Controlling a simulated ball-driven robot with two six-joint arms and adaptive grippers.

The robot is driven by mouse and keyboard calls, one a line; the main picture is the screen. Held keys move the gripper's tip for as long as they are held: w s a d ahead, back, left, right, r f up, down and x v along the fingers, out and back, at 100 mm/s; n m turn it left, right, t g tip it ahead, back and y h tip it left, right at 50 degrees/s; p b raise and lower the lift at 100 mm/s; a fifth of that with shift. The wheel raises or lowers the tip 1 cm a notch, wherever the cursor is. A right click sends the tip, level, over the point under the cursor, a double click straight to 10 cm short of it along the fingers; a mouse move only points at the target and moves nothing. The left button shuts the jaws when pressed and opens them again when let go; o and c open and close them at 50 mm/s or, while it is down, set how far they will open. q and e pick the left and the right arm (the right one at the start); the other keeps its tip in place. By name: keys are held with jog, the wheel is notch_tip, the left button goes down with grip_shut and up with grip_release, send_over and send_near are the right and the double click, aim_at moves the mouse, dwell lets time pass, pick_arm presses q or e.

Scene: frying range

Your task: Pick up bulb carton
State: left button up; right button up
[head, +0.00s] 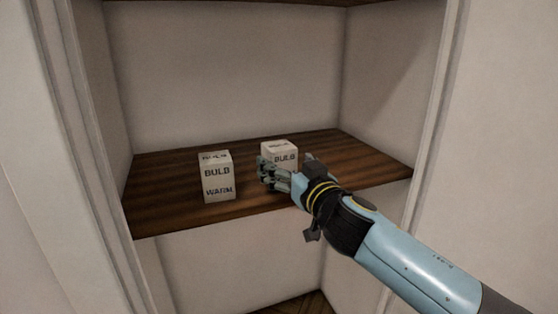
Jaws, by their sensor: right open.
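Two white bulb cartons stand upright on a dark wooden shelf (170,211). The left bulb carton (217,178) is in full view and is marked BULB and WARM. The right bulb carton (283,154) stands a little farther back, marked BULB. Its lower part is hidden by my right gripper (270,174). My right gripper comes in from the lower right, is open, and sits in front of the right carton. I cannot tell whether the fingers touch it. My left gripper is not in view.
The shelf is in an alcove with a pale back wall (225,75) and side walls. White door trim (432,130) frames the opening on both sides. The shelf is bare at its left end and to the right behind my arm. Another shelf edge shows above.

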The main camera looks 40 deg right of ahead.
jog(key=w, duration=0.2)
jog(key=w+d+p, duration=0.1)
jog(key=w, duration=0.2)
jog(key=shift+d+r, duration=0.1)
jog(key=shift+r, duration=0.1)
jog(key=c, duration=1.2)
